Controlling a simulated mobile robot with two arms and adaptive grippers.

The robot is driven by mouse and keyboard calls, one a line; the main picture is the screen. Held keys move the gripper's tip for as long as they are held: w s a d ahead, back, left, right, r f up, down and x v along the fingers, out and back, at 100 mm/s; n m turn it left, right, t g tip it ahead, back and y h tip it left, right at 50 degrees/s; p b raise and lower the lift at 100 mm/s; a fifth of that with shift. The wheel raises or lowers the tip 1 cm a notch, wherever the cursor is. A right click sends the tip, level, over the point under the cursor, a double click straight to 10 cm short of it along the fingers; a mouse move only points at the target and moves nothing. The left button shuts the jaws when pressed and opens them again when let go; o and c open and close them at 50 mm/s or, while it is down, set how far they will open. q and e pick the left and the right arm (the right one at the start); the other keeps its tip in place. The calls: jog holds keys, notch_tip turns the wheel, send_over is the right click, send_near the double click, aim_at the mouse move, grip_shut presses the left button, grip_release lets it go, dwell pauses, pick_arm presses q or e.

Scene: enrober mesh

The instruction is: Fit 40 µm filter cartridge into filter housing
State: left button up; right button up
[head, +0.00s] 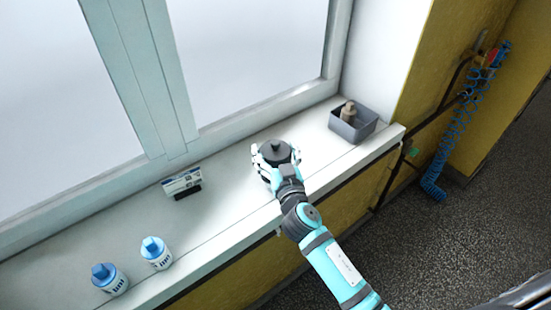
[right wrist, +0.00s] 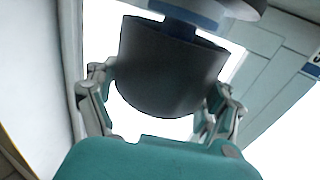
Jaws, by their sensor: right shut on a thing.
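Two white cartridges with blue caps stand upright at the near left of the sill: one darker-capped (head: 109,279), one lighter-capped (head: 156,253). Their labels are too small to read. My right gripper (head: 276,161) is shut on a dark grey round part with a knob on top (head: 277,148), apparently of the filter housing. In the right wrist view the fingers flank a dark grey cup-shaped body (right wrist: 170,75), with a blue part (right wrist: 185,14) at its upper rim. I cannot tell whether it touches the sill. My left gripper is out of view.
A small sign (head: 182,181) stands on the sill (head: 225,215) between cartridges and gripper. A grey bin (head: 365,128) with a beige object (head: 348,112) sits at the right end. The window is behind. A coiled blue hose (head: 454,135) hangs at the right.

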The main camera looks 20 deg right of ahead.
jog(key=shift+f, duration=0.95)
jog(key=shift+f+b, duration=0.25)
jog(key=shift+b, duration=0.25)
jog(key=o, duration=1.1)
jog(key=shift+o, duration=0.2)
jog(key=shift+r, duration=0.1)
